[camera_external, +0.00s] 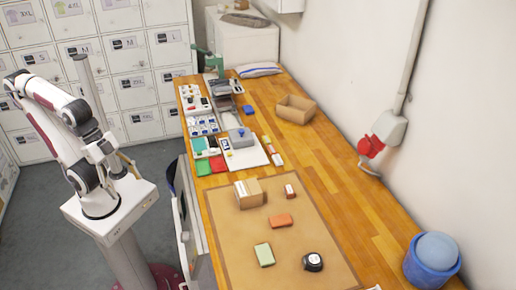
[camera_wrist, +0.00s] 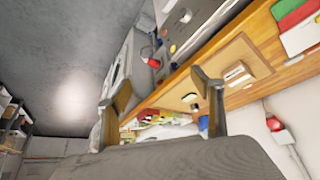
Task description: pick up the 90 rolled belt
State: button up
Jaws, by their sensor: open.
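A black rolled item with a pale label (camera_external: 312,262), which looks like the rolled belt, lies on the brown mat (camera_external: 325,235) near its front edge. Its label is too small to read. My gripper (camera_wrist: 163,92) is open and empty, its two fingers apart in the wrist view. My arm is at the left in the external view, off the bench and well away from the rolled item. The wrist view is strongly tilted, and I cannot pick out the rolled item there for sure.
On the mat are a cardboard box (camera_external: 248,193), an orange block (camera_external: 281,220), a green block (camera_external: 264,254) and a small red-and-white box (camera_external: 289,191). A blue bin (camera_external: 431,262) stands at the right. An open carton (camera_external: 296,109) and several packed items are farther back.

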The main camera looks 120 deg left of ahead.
jog(key=shift+w, duration=0.1)
jog(key=w+a+r+n+t, duration=0.15)
jog(key=w+n+t, duration=0.25)
jog(key=w+n, duration=2.15)
jog(key=w+a+f+n+t+y, duration=0.1)
jog(key=w+a+f+n, duration=0.15)
jog(key=w, duration=0.75)
jog(key=w+a+f+n+t, duration=0.1)
jog(key=w+a+f, duration=0.15)
jog(key=w, duration=0.75)
jog(key=n+t+y, duration=0.1)
jog(key=n+y, duration=0.2)
jog(key=n, duration=0.7)
send_near(314, 262)
jog(key=shift+w+a+f, duration=0.35)
jog(key=shift+a+f, duration=0.45)
jog(key=shift+f, duration=0.05)
jog(key=shift+w+a+f+n, duration=0.25)
jog(key=shift+f+n, duration=0.1)
jog(key=shift+n, duration=0.15)
